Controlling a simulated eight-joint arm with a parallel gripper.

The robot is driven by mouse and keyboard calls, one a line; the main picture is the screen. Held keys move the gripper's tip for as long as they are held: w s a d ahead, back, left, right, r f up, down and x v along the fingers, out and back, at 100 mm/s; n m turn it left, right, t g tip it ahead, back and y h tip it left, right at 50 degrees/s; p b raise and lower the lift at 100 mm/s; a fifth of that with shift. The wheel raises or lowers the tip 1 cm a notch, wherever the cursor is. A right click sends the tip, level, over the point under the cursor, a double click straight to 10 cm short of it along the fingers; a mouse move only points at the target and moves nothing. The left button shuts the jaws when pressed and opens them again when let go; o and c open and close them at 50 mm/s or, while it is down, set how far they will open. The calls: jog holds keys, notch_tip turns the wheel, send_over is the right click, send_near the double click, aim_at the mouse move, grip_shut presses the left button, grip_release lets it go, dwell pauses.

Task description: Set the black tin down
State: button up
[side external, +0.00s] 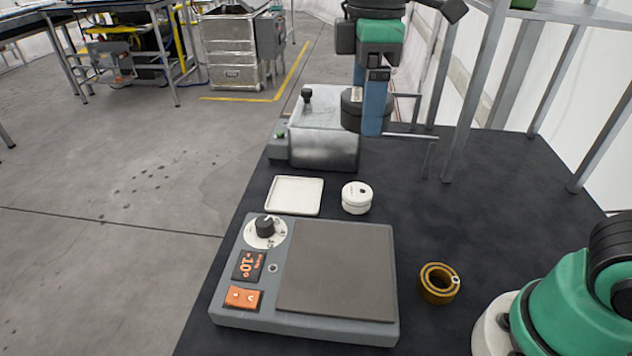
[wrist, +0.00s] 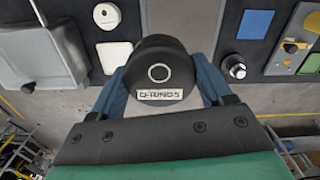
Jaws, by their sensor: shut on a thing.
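The black tin (side external: 352,108) is a short round tin. It is held up in the air by my gripper (side external: 374,112), beside the upper part of the metal box in the side view. The wrist view shows the tin (wrist: 161,72) with a pale ring on its lid and a label that seems to read "O-RINGS". My gripper's blue fingers lie on both sides of it in the wrist view (wrist: 160,88). In the side view one blue finger covers part of the tin.
The metal box (side external: 325,140) with a black knob stands close by. A white square tray (side external: 294,196), a white round tin (side external: 356,199), a grey plate device (side external: 337,268) and a brass ring (side external: 428,292) are on the black table (side external: 480,215). The table's right middle is bare.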

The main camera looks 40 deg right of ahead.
send_over(339, 263)
notch_tip(339, 263, down, 19)
jog(key=shift+r, duration=0.1)
dwell(0.6)
jog(key=o, duration=1.3)
jog(key=shift+c, duration=0.2)
notch_tip(339, 263, up, 12)
jog(key=w+d+f+m+t, duration=0.1)
jog(key=d+f+m+t, duration=0.2)
jog(key=d+m+t, duration=0.4)
jog(key=d+m, duration=0.3)
jog(key=d, duration=0.1)
jog(key=shift+w+d+f+m, duration=0.25)
jog(key=shift+w+m, duration=0.1)
jog(key=shift+m, duration=0.05)
